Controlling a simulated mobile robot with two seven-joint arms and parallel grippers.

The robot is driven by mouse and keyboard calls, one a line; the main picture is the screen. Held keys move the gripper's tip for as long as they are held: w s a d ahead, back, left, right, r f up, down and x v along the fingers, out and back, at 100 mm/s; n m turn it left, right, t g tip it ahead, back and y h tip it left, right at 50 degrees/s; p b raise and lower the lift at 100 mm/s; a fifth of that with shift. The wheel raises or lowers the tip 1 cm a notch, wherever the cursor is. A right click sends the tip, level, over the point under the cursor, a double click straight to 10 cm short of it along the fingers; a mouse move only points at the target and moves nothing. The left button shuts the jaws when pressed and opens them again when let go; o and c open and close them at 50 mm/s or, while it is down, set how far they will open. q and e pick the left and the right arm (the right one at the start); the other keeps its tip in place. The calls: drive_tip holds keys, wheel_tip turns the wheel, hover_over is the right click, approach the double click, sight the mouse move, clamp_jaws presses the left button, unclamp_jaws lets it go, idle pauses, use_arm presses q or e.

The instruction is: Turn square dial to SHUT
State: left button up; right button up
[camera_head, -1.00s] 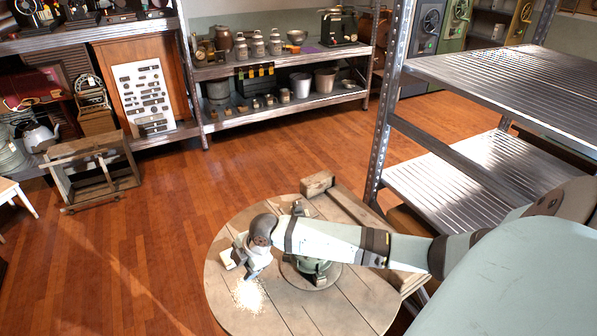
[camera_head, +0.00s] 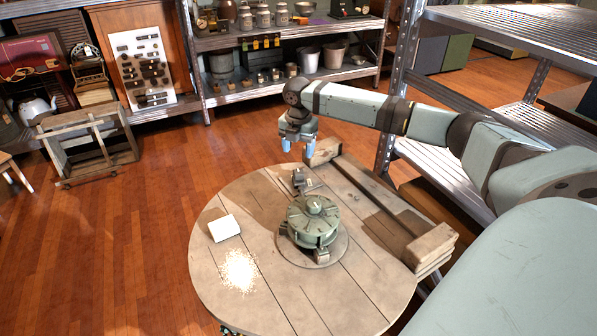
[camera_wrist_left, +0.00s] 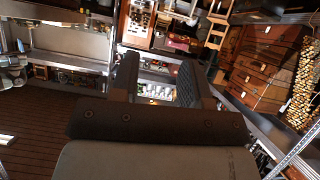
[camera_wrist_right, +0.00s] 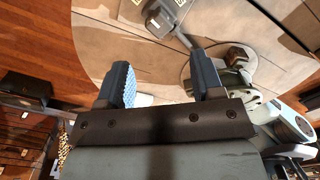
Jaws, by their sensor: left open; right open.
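A round green device (camera_head: 314,222) with a ribbed top and small central knob stands on a disc on the round wooden table (camera_head: 245,195). A small dark metal fixture (camera_head: 299,180) sits behind it; the right wrist view shows a similar metal piece (camera_wrist_right: 165,17) at the top and part of the green device (camera_wrist_right: 236,62). I cannot tell which part is the square dial, and no SHUT mark is readable. My right gripper (camera_head: 298,148) is open and empty above the table's back edge, pointing down, apart from the device. My left gripper (camera_wrist_left: 160,80) shows open and empty in its wrist view.
A white block (camera_head: 224,228) lies left of the device, near pale scattered grains (camera_head: 239,270). Wooden planks (camera_head: 385,195) and blocks line the table's right side. A metal shelf (camera_head: 480,165) stands at right. The table's front is clear.

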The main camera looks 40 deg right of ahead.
sight(298, 172)
wheel_tip(298, 172, down, 9)
drive_tip(key=shift+r+b, duration=0.15)
drive_tip(key=shift+b, duration=0.7)
drive_tip(key=shift+r, duration=0.1)
drive_tip(key=c, duration=0.9)
